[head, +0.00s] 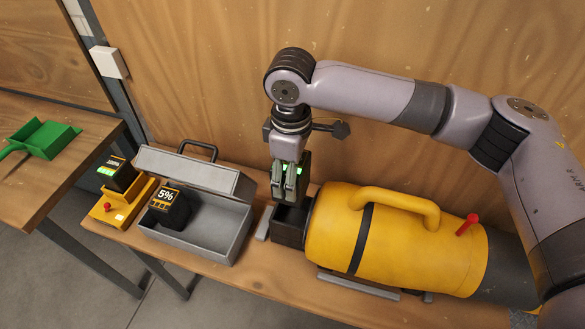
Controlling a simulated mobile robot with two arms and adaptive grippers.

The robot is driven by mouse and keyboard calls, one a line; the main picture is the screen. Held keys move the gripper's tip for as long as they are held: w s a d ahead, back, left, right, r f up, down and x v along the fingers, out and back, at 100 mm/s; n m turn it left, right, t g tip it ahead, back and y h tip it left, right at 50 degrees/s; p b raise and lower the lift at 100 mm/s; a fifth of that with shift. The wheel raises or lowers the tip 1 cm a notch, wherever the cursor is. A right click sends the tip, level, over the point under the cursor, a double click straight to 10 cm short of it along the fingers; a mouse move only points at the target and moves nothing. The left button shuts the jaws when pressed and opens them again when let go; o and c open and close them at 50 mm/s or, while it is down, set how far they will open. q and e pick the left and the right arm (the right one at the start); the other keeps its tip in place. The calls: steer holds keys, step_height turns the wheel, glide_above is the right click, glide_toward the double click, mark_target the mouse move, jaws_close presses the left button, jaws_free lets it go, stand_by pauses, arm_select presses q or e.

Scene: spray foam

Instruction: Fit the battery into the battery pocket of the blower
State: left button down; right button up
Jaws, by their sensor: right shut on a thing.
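The yellow blower (395,240) lies on its side on the workbench, with a dark, open-topped battery pocket (288,232) at its left end. My right gripper (285,194) points down just above this pocket. It is shut on a dark battery (304,176) with green lit parts, mostly hidden behind the fingers. The battery looks upright. Its lower end is near the pocket's opening, but I cannot tell whether it is inside the mouth or still above it. My left gripper is not in view.
A grey toolbox (228,240) with its lid open holds a black battery (170,207) reading 5%. Left of it, a yellow charger (119,207) bears another black battery (117,174). A green dustpan (45,138) lies on the side table. A wooden wall stands behind.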

steer(key=shift+d+r+p, duration=0.15)
steer(key=shift+p, duration=0.15)
steer(key=shift+f, duration=0.3)
step_height(320, 180, down, 3)
steer(key=shift+s+r, duration=0.1)
steer(key=shift+r, duration=0.1)
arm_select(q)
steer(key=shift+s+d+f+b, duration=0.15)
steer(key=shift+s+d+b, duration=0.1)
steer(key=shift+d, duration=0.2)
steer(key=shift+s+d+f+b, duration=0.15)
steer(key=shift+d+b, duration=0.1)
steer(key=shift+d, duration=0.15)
arm_select(e)
steer(key=shift+f, duration=1.35)
arm_select(q)
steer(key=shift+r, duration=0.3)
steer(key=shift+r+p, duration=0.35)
steer(key=shift+p, duration=0.25)
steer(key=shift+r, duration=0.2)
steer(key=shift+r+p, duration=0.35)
steer(key=shift+p, duration=0.15)
